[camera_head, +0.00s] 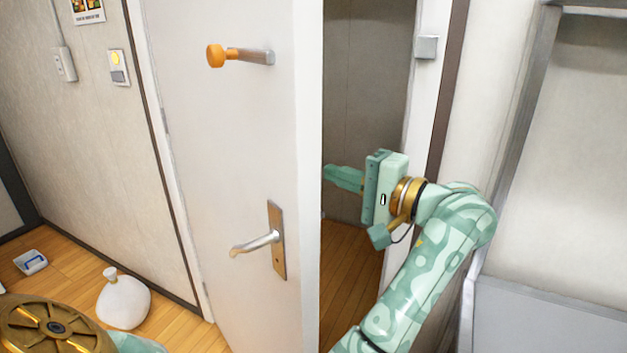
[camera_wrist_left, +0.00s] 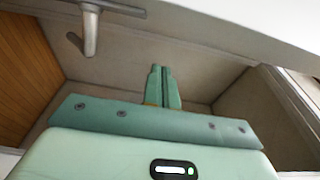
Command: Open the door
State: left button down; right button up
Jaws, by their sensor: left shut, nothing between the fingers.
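The white door (camera_head: 228,145) stands partly open, with a gap between its edge and the frame at right. Its silver lever handle (camera_head: 256,243) sits on a brass-coloured plate low on the near face. A metal lever handle (camera_wrist_left: 91,34) also shows at the upper left of the left wrist view. My left gripper (camera_head: 330,175) is in the gap, its fingers pointing left toward the far side of the door's edge. In the left wrist view its green fingers (camera_wrist_left: 163,86) are together with nothing between them. My right gripper is not in view.
An orange-tipped peg (camera_head: 220,55) sticks out high on the door. A white rounded object (camera_head: 124,303) and a small blue-white tray (camera_head: 31,262) lie on the wooden floor at left. Wooden floor shows beyond the gap. A grey metal frame (camera_head: 520,130) stands at right.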

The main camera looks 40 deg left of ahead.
aim_at(312, 181)
pick_arm(q)
jog(key=s, duration=0.1)
jog(key=s+a, duration=0.2)
jog(key=s, duration=0.1)
jog(key=shift+s+a, duration=0.1)
jog(key=shift+a, duration=0.15)
